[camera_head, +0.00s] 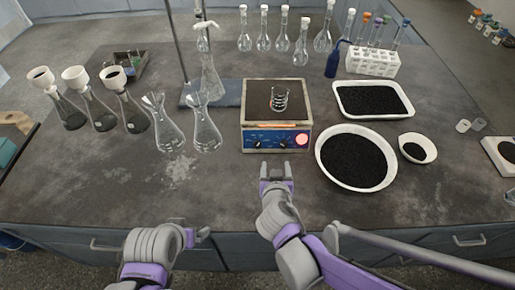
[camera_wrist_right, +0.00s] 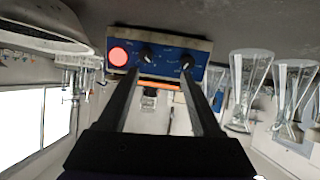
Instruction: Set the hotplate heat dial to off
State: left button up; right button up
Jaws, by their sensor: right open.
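The hotplate (camera_head: 247,101) stands mid-table with a blue front panel (camera_head: 270,139). The panel has two dark dials and a lit red round light (camera_head: 302,140). In the right wrist view the panel is upside down, with a middle dial (camera_wrist_right: 147,54) and an outer dial (camera_wrist_right: 187,61) beside the red light (camera_wrist_right: 118,56). I cannot read which dial is heat. My right gripper (camera_head: 276,168) is open and empty just in front of the panel; its fingers (camera_wrist_right: 160,74) point at the dials, apparently without touching. My left gripper (camera_head: 200,234) is low at the table's front edge, its jaws unclear.
A coiled glass-like piece (camera_head: 280,100) sits on the hotplate top. Flasks (camera_head: 206,130) stand to the left. A round bowl of black grains (camera_head: 322,163) and a tray (camera_head: 407,112) are to the right.

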jog(key=t+y, duration=0.1)
send_near(257, 146)
jog(key=x, duration=0.9)
jog(key=shift+w+d+b, duration=0.1)
jog(key=shift+w+b, duration=0.05)
jog(key=shift+b, duration=0.25)
jog(key=shift+c, duration=0.4)
grip_shut()
